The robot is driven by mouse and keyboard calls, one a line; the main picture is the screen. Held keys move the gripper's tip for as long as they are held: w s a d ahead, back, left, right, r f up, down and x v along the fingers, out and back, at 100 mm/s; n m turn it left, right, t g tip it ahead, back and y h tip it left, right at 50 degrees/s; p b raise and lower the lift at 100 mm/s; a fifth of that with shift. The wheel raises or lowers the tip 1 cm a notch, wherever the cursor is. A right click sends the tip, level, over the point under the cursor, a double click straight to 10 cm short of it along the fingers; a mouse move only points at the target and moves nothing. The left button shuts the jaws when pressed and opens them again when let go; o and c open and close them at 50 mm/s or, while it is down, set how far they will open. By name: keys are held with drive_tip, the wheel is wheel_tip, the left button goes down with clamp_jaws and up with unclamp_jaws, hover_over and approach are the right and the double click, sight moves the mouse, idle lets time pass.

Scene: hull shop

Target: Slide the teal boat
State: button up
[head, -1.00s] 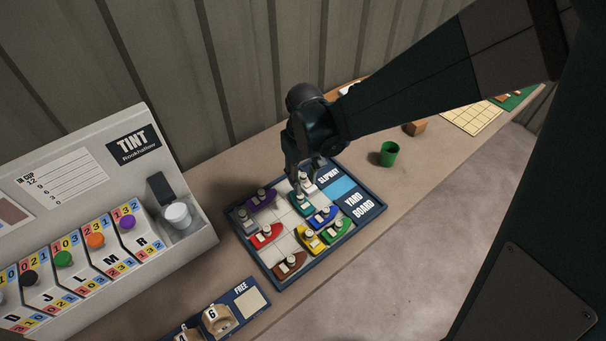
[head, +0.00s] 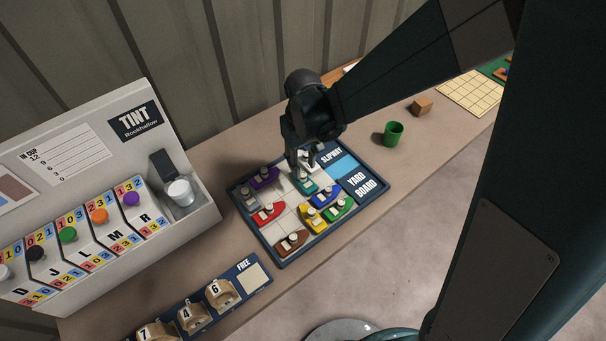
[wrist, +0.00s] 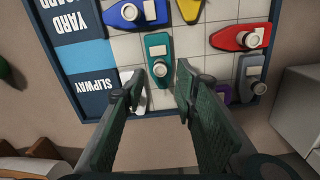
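A white boat (wrist: 139,104) is partly hidden by the left finger.
Red, green and brown boats are farther off. Bare cells lie left of the teal boat. The tint machine (head: 125,185) and a green cup (head: 393,134) stand outside the board.

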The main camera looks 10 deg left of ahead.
sight(303, 173)
drive_tip(key=shift+f+b, duration=0.4)
drive_tip(key=shift+f, duration=2.55)
clamp_jaws()
